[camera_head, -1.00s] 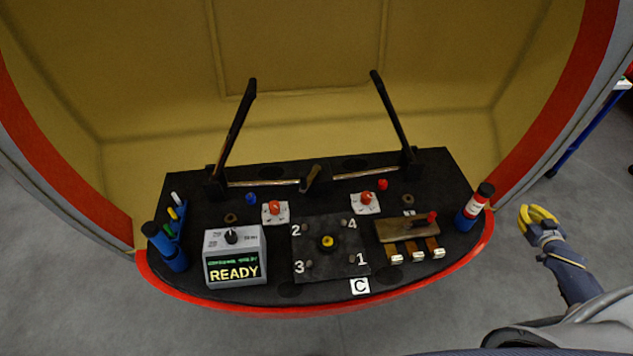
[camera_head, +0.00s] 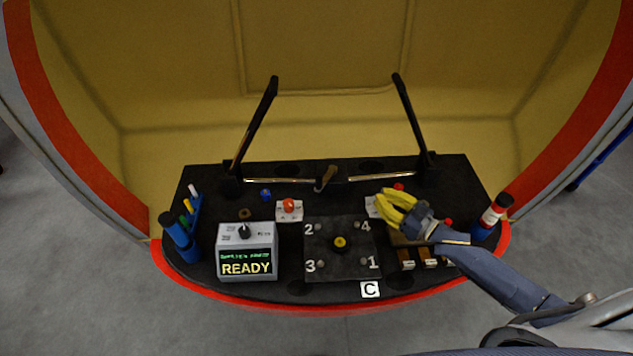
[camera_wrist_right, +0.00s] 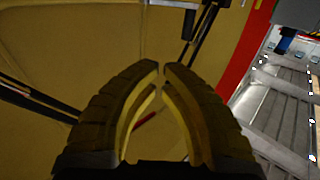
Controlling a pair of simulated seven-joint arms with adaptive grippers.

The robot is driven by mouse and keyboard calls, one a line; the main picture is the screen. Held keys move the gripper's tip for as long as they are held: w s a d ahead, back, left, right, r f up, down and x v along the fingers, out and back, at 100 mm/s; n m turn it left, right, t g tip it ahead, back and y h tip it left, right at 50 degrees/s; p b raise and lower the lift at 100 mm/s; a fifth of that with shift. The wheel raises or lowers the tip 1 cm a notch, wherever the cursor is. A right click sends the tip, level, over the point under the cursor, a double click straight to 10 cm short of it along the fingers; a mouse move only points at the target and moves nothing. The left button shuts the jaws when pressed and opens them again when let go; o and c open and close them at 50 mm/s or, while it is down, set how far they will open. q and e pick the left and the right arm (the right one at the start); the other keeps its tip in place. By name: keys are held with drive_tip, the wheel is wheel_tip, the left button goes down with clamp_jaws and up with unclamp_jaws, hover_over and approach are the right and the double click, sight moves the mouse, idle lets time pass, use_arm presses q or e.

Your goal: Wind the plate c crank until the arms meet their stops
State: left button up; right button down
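Plate C (camera_head: 322,268) is a dark square plate with numbers 1 to 4 at its corners and a yellow-centred round hub (camera_head: 340,242). A white C label (camera_head: 370,289) lies in front of it. Behind it, a short brown handle (camera_head: 325,178) stands between two rods; I cannot tell if it is the crank. The two black arms, left (camera_head: 254,122) and right (camera_head: 411,119), lean up behind the desk. My right gripper (camera_head: 381,197) is over the right part of the desk, beyond the plate's right back corner. In the right wrist view its fingertips (camera_wrist_right: 160,66) meet, with nothing visible between them. My left gripper is out of view.
A grey box (camera_head: 247,250) reading READY stands left of the plate. A blue holder with pens (camera_head: 186,228) is at the left edge, a red-and-blue bottle (camera_head: 493,217) at the right. A red button (camera_head: 289,205) sits behind the plate. My right arm partly covers the wooden switch block (camera_head: 404,252).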

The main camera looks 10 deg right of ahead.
drive_tip(key=a+f+n+y, duration=0.1)
drive_tip(key=a, duration=0.5)
approach(321, 179)
drive_tip(key=x, duration=0.8)
drive_tip(key=shift+w+g, duration=0.15)
drive_tip(key=shift+g, duration=0.25)
